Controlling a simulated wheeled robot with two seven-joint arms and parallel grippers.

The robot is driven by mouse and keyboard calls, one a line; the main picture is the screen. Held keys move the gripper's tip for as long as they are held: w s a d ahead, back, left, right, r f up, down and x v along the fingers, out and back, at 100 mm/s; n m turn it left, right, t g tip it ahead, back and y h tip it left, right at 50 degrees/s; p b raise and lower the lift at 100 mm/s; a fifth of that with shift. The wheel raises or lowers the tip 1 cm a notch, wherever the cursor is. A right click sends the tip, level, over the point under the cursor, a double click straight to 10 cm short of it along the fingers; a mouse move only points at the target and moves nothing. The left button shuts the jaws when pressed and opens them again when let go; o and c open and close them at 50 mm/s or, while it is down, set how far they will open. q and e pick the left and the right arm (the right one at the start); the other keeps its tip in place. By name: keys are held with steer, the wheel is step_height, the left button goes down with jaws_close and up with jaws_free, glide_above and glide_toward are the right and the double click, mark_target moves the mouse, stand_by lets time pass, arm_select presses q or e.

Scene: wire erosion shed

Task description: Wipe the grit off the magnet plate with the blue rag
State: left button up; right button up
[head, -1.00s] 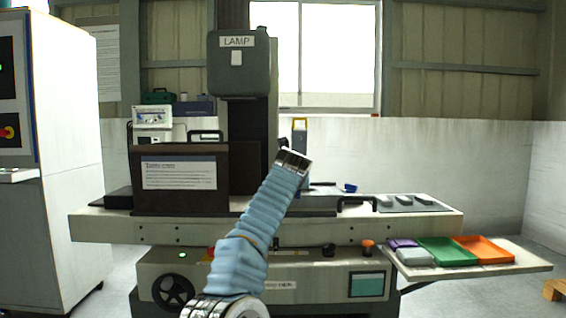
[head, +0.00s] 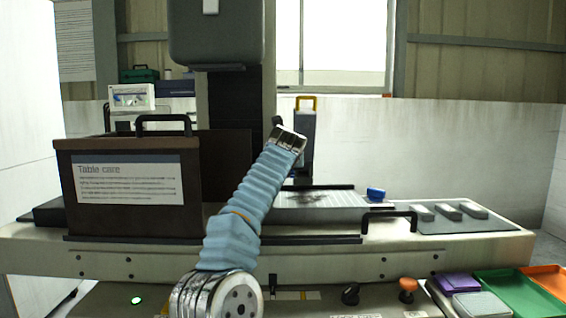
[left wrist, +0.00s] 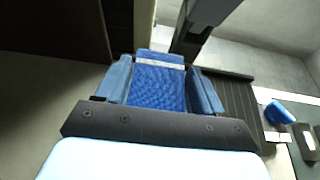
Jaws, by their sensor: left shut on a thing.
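The magnet plate (head: 345,200) lies flat on the machine table, a grey striped plate with a dark patch of grit (head: 306,197) on it. My arm and the brown box hide its left part. My left gripper (head: 287,136) is raised in front of the machine column, above the plate in the picture. In the left wrist view its fingers are shut on the blue rag (left wrist: 158,88), a woven blue cloth with a pale stripe. A dark striped surface, seemingly the plate (left wrist: 236,105), shows behind the right finger. My right gripper is not in view.
A brown "Table care" box (head: 125,218) stands on the left of the table. A grey head (head: 215,35) hangs above. A small blue object (head: 376,192) sits at the plate's right end. A black handle (head: 390,215), grey blocks (head: 446,211) and coloured trays (head: 520,295) are further right.

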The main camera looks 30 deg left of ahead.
arm_select(q)
glide_above(283, 201)
step_height(283, 201, down, 4)
steer(key=shift+f+b, duration=0.25)
steer(key=shift+b, duration=0.05)
steer(key=shift+f, duration=0.5)
steer(key=shift+f+b, duration=0.75)
steer(key=shift+f, duration=0.15)
